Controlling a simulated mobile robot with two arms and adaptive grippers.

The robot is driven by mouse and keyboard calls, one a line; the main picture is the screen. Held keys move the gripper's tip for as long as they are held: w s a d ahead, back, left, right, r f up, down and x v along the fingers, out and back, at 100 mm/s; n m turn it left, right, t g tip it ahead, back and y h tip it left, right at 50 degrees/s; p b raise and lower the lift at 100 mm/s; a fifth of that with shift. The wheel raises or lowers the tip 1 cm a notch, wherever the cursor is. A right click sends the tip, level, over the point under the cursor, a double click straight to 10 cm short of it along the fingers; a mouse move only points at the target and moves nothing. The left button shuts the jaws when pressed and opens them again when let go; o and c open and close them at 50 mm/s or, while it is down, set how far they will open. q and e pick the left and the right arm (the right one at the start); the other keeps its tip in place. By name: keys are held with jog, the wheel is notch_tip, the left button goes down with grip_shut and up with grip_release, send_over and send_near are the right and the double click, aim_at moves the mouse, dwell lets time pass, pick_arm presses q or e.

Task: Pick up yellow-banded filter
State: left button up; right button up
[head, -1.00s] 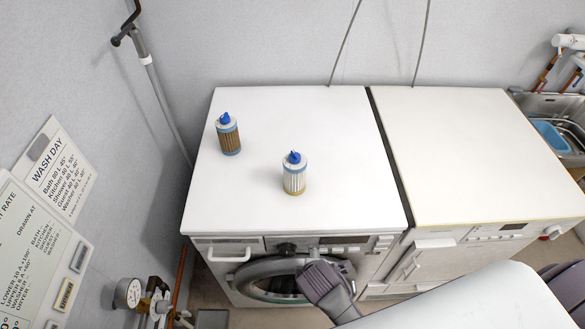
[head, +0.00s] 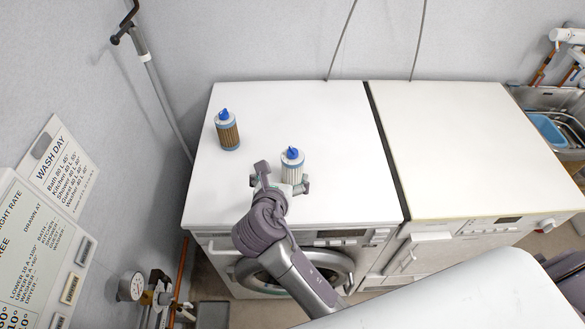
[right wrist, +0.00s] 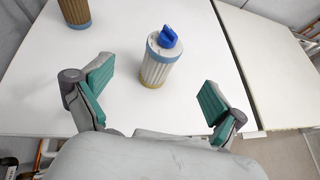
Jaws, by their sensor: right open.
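The yellow-banded filter (head: 292,167) is a white pleated cylinder with a blue cap, standing upright on the left washing machine's white top. Its yellow band shows at the base in the right wrist view (right wrist: 153,80). My right gripper (head: 281,184) is open at the near side of this filter. In the right wrist view its teal-padded fingers (right wrist: 155,93) are spread wide, with the filter between and just beyond them, apart from both. In the head view the gripper hides the filter's base. My left gripper is not in view.
A brown filter (head: 227,131) with a blue cap stands upright to the left and farther back; it is partly cut off in the right wrist view (right wrist: 74,12). The second machine's top (head: 460,150) is bare. A sink with a blue tub (head: 548,132) is at far right.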

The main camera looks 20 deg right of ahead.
aim_at(292, 159)
jog(key=x, duration=0.6)
jog(key=shift+w+d+f+p, duration=0.2)
jog(key=shift+w+d+p, duration=0.05)
jog(key=shift+w+p, duration=0.05)
jog(key=x, duration=0.2)
jog(key=p+x, duration=0.1)
jog(key=x, duration=0.1)
jog(key=shift+w+d, duration=0.25)
jog(key=shift+d, duration=0.2)
jog(key=shift+w+f, duration=0.2)
jog(key=shift+f, duration=0.05)
jog(key=shift+s, duration=0.1)
jog(key=c, duration=1.5)
jog(key=shift+r, duration=0.1)
jog(key=shift+c, duration=0.4)
jog(key=shift+r, duration=0.1)
